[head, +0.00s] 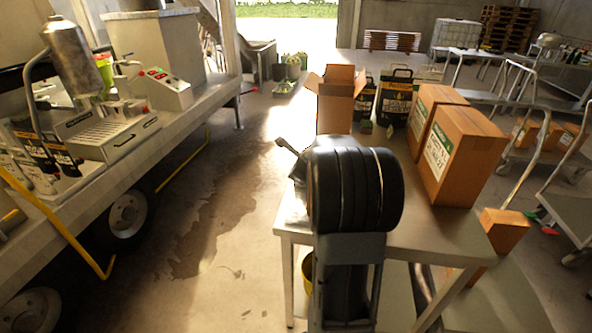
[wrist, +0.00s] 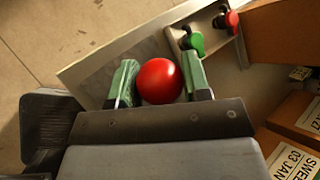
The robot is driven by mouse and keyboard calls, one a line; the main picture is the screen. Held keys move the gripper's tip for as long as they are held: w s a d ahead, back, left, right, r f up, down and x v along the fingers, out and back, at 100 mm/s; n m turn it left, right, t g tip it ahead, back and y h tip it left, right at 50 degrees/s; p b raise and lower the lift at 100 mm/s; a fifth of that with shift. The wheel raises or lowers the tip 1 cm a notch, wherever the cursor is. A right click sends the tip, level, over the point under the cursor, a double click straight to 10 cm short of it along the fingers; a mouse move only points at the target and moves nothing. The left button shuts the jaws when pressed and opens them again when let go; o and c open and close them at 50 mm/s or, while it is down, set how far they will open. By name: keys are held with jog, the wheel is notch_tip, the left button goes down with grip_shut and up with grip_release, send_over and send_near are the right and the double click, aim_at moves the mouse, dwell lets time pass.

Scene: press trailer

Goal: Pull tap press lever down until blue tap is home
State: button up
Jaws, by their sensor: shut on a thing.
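A round red knob (wrist: 159,82), which looks like the end of the press lever, sits between the green-padded fingers of my gripper (wrist: 160,66) in the wrist view. The fingers are shut on it from both sides. The lever's shaft is hidden behind the knob. Just beyond is a bare metal plate (wrist: 100,70) with a green tap (wrist: 190,42) and a red tap (wrist: 228,20) near its right end. I see no blue tap. In the head view my dark arm covers the gripper and the knob.
A metal table (head: 430,232) carries an open carton (head: 336,105) and closed cartons (head: 460,155), close to the right of my arm. A brown carton (wrist: 285,35) is also near the gripper in the wrist view. A trailer counter (head: 190,105) stands left, with open floor between.

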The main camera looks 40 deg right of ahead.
jog(key=shift+f, duration=0.1)
jog(key=o, duration=1.3)
jog(key=p+v, duration=0.1)
jog(key=v, duration=1.3)
